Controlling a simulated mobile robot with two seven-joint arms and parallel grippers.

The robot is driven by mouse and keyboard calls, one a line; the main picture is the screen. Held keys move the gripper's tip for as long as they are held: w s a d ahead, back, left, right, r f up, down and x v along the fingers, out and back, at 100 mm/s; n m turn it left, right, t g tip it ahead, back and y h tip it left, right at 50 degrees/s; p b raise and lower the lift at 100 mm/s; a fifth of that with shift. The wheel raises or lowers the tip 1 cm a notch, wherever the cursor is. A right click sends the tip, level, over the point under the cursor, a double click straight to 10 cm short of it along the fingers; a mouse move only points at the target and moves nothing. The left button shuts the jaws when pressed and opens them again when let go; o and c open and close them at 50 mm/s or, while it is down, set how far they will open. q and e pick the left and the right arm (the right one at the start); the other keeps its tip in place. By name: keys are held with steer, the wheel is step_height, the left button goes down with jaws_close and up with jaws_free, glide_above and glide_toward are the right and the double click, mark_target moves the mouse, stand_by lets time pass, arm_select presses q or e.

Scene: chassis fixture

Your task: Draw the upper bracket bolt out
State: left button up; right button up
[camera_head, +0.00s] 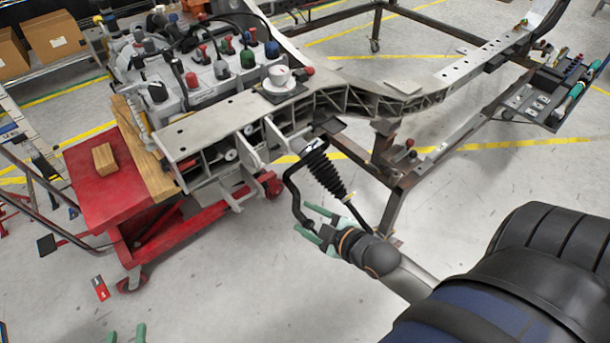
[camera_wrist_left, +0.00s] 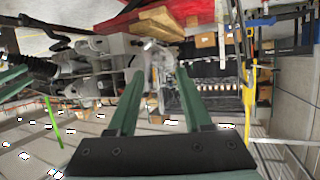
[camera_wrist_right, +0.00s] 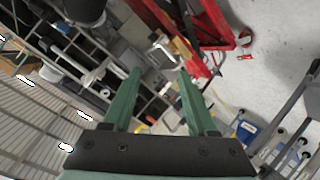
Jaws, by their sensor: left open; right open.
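A pale metal chassis frame (camera_head: 210,128) runs across the head view, with bracket plates on its near side. A black bellows strut (camera_head: 323,170) hangs below the frame, beside a dark bent rod (camera_head: 292,190). I cannot pick out the upper bracket bolt for certain; it is too small or hidden. My right gripper (camera_head: 303,219) is open near the lower end of the bent rod; in the right wrist view nothing sits between its fingers (camera_wrist_right: 159,75). My left gripper (camera_head: 126,333) is open and empty at the bottom edge, with its fingers spread in the left wrist view (camera_wrist_left: 158,75).
A red cart (camera_head: 90,195) with wooden blocks (camera_head: 104,159) stands at the left under the frame end. A grey unit with coloured caps (camera_head: 190,75) sits behind the frame. The floor at the lower middle is clear.

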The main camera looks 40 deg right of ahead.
arm_select(q)
steer(key=shift+r+p, duration=1.9)
steer(key=shift+r, duration=0.55)
arm_select(e)
steer(key=s+a+f+m+g, duration=0.1)
steer(key=s+a+m+g, duration=0.1)
steer(key=s+a+m, duration=0.1)
steer(key=shift+s+a+f+m+y, duration=0.15)
steer(key=shift+s+a+m+y, duration=0.2)
steer(key=shift+s+a, duration=0.65)
steer(key=shift+s+d, duration=0.15)
